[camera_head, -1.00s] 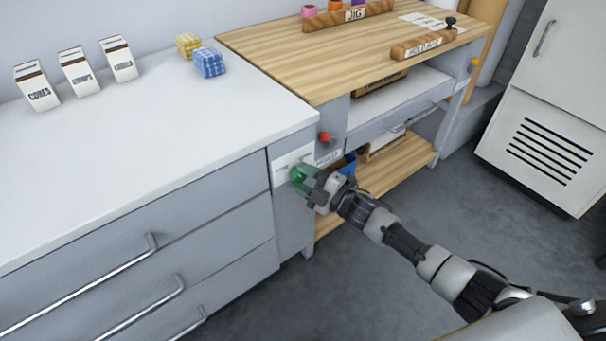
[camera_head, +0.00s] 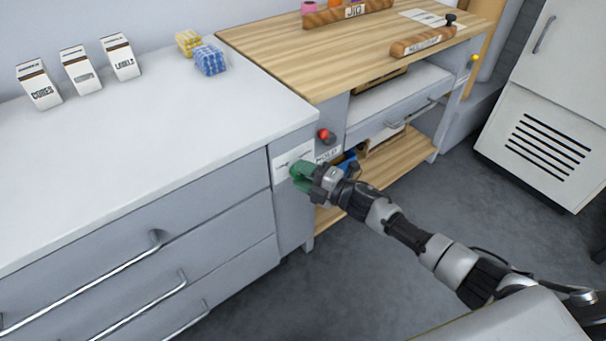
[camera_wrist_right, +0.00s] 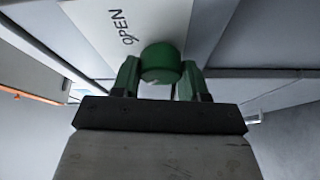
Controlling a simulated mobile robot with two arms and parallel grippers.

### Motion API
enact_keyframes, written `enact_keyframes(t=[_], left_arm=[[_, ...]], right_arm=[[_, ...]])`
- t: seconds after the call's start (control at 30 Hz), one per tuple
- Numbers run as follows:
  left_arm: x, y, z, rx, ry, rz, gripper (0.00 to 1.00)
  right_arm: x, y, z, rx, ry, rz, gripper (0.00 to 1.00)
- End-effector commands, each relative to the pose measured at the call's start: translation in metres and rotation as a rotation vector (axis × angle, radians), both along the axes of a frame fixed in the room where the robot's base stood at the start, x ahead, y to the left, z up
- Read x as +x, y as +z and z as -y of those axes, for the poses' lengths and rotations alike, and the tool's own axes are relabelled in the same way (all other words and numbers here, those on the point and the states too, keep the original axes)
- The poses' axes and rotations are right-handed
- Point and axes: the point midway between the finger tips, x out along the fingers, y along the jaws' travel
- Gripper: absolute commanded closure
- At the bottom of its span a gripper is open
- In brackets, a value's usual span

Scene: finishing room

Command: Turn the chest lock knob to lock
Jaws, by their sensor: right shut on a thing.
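The chest (camera_head: 120,210) with several drawers stands at the left in the head view. Its green lock knob (camera_wrist_right: 161,62) is on a white label plate (camera_head: 283,162) at the chest's right end. My left gripper is not in view.
A wooden-topped bench (camera_head: 330,60) adjoins the chest at the right. A red knob (camera_head: 324,134) sits on the bench front, close above my right gripper. White cartons (camera_head: 81,68) and a blue checked block (camera_head: 210,60) stand on the chest top.

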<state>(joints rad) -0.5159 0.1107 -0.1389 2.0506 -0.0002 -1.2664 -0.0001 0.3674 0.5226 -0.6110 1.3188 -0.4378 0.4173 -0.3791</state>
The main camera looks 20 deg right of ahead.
Motion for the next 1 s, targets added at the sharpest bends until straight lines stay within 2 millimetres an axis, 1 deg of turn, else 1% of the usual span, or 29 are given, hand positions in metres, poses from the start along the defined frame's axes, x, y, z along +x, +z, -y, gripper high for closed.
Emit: enact_keyframes(t=[0.03, 0.1, 0.13, 0.27, 0.53, 0.67, 0.77, 0.87, 1.0], left_arm=[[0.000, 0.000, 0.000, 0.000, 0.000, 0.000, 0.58], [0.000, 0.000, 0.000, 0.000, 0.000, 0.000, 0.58], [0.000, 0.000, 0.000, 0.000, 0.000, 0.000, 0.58], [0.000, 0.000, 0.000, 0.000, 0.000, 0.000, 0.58], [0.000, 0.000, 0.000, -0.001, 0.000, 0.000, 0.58], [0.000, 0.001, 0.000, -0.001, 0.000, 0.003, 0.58], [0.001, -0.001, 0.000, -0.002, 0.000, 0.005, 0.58], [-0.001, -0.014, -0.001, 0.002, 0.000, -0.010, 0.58], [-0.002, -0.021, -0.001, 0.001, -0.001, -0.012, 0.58]], right_arm=[[-0.002, -0.003, -0.001, -0.004, 0.003, -0.004, 0.80], [-0.002, -0.004, -0.001, -0.004, 0.003, -0.004, 0.80], [-0.002, -0.004, -0.001, -0.004, 0.003, -0.004, 0.52], [-0.001, -0.003, -0.001, -0.003, 0.003, -0.003, 0.32], [-0.001, -0.001, 0.000, -0.001, 0.001, -0.002, 0.32], [-0.008, -0.001, 0.007, -0.001, -0.001, -0.003, 0.32], [-0.020, -0.002, 0.018, -0.003, 0.000, -0.004, 0.32], [-0.036, -0.003, 0.032, -0.002, 0.001, -0.005, 0.32], [-0.057, -0.004, 0.050, -0.003, 0.000, -0.006, 0.32]])
